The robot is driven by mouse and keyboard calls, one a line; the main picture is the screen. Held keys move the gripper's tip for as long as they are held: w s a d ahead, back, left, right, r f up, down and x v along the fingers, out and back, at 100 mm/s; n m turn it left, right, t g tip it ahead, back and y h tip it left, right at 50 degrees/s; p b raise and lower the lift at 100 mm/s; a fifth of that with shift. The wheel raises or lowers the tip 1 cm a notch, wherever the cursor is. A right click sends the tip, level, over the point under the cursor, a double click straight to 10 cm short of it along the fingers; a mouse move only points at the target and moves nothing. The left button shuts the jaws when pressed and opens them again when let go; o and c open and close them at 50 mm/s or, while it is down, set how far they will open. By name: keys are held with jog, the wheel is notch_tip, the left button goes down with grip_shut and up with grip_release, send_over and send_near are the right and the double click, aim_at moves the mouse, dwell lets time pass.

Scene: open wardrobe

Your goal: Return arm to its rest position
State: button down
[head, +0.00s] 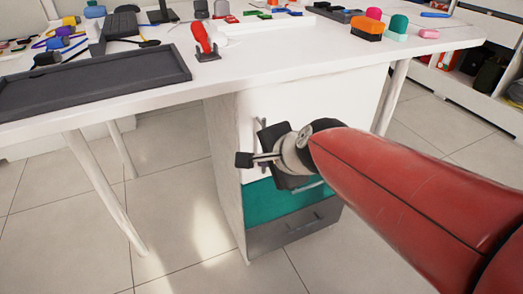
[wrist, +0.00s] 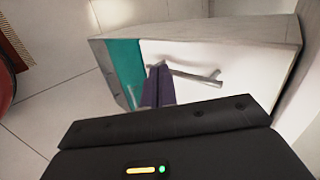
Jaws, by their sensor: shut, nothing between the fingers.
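My gripper (head: 244,160) is at the end of my red arm, in front of the drawer cabinet under the desk. Its fingers are shut and hold nothing. In the wrist view the closed dark fingers (wrist: 158,84) overlap one end of the handle (wrist: 196,77) on the white drawer front. I cannot tell whether they touch it. In the head view my gripper and arm hide part of the cabinet's white front (head: 270,103) and teal drawer (head: 262,206).
The white desk (head: 270,62) spans above my gripper, with a dark tray (head: 95,82), a red tool on a stand (head: 203,40) and brushes (head: 367,28) on top. A grey drawer (head: 295,226) is lowest. Desk legs (head: 105,190) stand left. Tiled floor (head: 185,230) is clear left of the cabinet.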

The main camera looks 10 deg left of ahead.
jog(key=s+d+f+n+h, duration=0.1)
jog(key=s+d+n+h, duration=0.1)
jog(key=d, duration=0.5)
jog(key=s+d+f+n+g+h, duration=0.1)
jog(key=s+d+n+h, duration=0.1)
jog(key=s+d+n, duration=0.2)
jog(key=s+d+f+n+h, duration=0.1)
jog(key=s+d+n+h, duration=0.1)
jog(key=s+d, duration=0.4)
jog(key=d+n, duration=0.1)
jog(key=d, duration=0.4)
jog(key=shift+s+n+g, duration=0.3)
jog(key=shift+s+n, duration=0.1)
